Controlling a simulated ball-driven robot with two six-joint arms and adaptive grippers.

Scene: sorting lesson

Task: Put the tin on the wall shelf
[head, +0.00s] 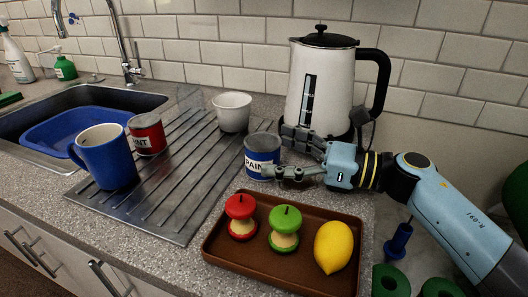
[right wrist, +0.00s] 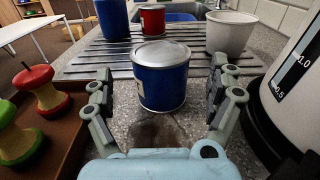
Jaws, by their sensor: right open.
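A blue paint tin (head: 261,158) with a pale label and grey lid stands upright on the counter, beside the drainer's right edge. In the right wrist view the blue tin (right wrist: 162,82) is centred between the fingers, with visible gaps on both sides. My right gripper (head: 279,152) is open, low over the counter, its fingers reaching toward the tin's sides. A red paint tin (head: 146,134) stands on the metal drainer; it also shows in the right wrist view (right wrist: 152,20). No wall shelf shows in either view. My left gripper is out of view.
A white kettle (head: 305,82) stands close behind my right gripper. A brown tray (head: 222,256) with two apple-core shapes and a lemon (head: 333,246) lies in front. A blue mug (head: 108,160) and white cup (head: 232,113) stand on the drainer (head: 170,185). The sink is left.

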